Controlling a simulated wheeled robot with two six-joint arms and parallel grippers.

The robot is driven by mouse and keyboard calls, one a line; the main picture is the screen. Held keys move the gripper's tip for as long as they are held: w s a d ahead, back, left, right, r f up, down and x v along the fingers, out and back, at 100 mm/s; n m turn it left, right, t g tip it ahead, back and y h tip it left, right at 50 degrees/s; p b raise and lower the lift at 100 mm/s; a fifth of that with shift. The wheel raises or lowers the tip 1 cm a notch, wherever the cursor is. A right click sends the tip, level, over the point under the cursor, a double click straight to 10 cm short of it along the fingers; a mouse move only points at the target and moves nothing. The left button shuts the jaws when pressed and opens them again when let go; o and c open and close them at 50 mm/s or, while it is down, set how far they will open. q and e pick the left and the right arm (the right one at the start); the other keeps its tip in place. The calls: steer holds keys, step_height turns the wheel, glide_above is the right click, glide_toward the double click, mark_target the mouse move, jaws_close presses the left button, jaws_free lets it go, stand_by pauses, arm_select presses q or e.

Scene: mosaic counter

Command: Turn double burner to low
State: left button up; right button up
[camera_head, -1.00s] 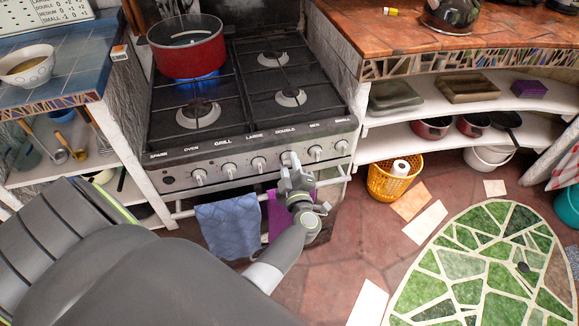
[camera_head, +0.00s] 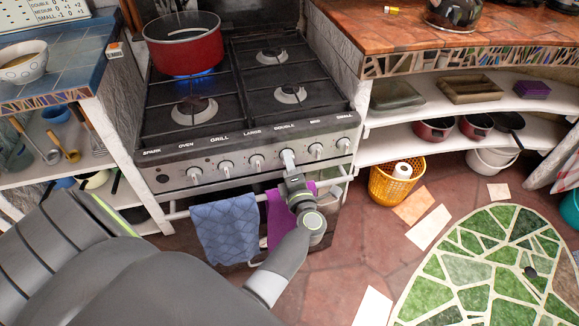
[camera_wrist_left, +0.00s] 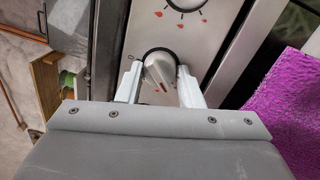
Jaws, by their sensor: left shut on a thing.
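The stove's front panel (camera_head: 240,167) carries a row of knobs under printed labels. The knob under the label "DOUBLE" (camera_head: 288,155) is partly covered by my left gripper (camera_head: 289,164). In the left wrist view this pale knob (camera_wrist_left: 159,70) sits between the two light fingers of my left gripper (camera_wrist_left: 161,80), which is shut on it. The knob's marker line and a red mark show on its face, but its exact setting is unclear. My right gripper is not in view.
A red pot (camera_head: 182,48) stands on the back left burner above a blue flame (camera_head: 194,75). A blue towel (camera_head: 224,225) and a purple towel (camera_head: 277,217) hang from the rail below the panel. A yellow basket (camera_head: 394,184) stands on the floor to the right.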

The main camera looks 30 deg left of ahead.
arm_select(q)
steer(key=shift+n, duration=0.5)
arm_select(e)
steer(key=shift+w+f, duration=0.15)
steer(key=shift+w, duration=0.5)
arm_select(q)
steer(key=o, duration=1)
steer(key=shift+c, duration=0.2)
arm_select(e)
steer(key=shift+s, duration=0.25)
